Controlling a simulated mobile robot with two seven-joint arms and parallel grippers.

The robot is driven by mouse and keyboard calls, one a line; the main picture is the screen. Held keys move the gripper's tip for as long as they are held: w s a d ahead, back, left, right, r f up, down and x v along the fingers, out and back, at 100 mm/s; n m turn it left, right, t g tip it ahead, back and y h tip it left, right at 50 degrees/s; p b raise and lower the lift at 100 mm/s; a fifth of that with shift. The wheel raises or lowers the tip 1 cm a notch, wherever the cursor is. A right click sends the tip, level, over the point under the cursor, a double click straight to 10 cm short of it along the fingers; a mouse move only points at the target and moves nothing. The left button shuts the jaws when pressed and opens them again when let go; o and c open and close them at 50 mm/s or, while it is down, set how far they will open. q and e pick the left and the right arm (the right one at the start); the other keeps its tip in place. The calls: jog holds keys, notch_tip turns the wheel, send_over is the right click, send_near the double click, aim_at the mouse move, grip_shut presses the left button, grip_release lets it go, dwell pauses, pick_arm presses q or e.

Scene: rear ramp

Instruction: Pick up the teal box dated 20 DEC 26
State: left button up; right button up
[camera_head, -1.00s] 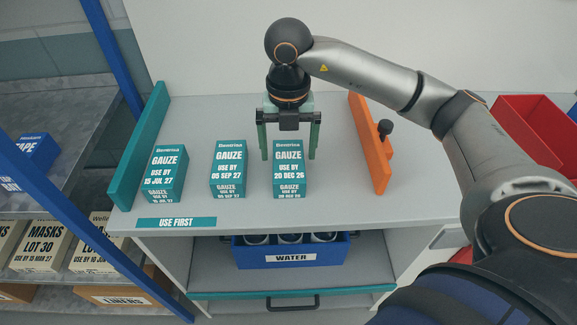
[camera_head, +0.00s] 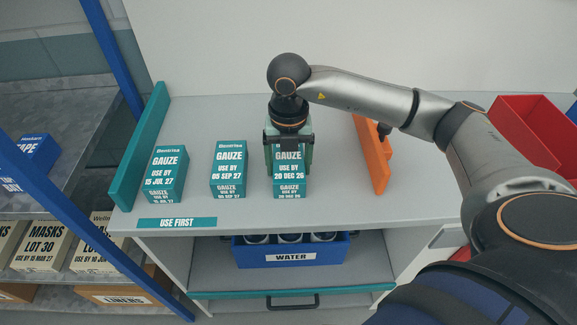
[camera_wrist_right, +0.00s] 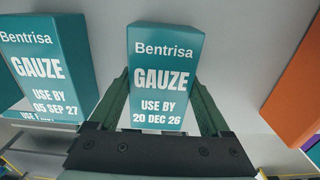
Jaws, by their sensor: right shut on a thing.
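The teal gauze box dated 20 DEC 26 (camera_head: 290,186) stands upright on the grey shelf top, the rightmost of three teal boxes. My right gripper (camera_head: 289,163) has come down over it and is shut on its sides. In the right wrist view the same box (camera_wrist_right: 164,75) sits between the green fingers of my right gripper (camera_wrist_right: 163,100), its label facing the camera. The box appears to rest on the shelf still. My left gripper is not in view.
Gauze boxes dated 05 SEP 27 (camera_head: 228,170) and 15 JUL 27 (camera_head: 165,174) stand to the left, apart from the held box. An orange divider (camera_head: 373,160) stands to the right. A teal divider (camera_head: 138,150) bounds the left. A blue WATER bin (camera_head: 291,250) is below.

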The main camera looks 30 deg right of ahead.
jog(key=c, duration=0.7)
jog(key=shift+r, duration=0.1)
jog(key=shift+c, duration=0.2)
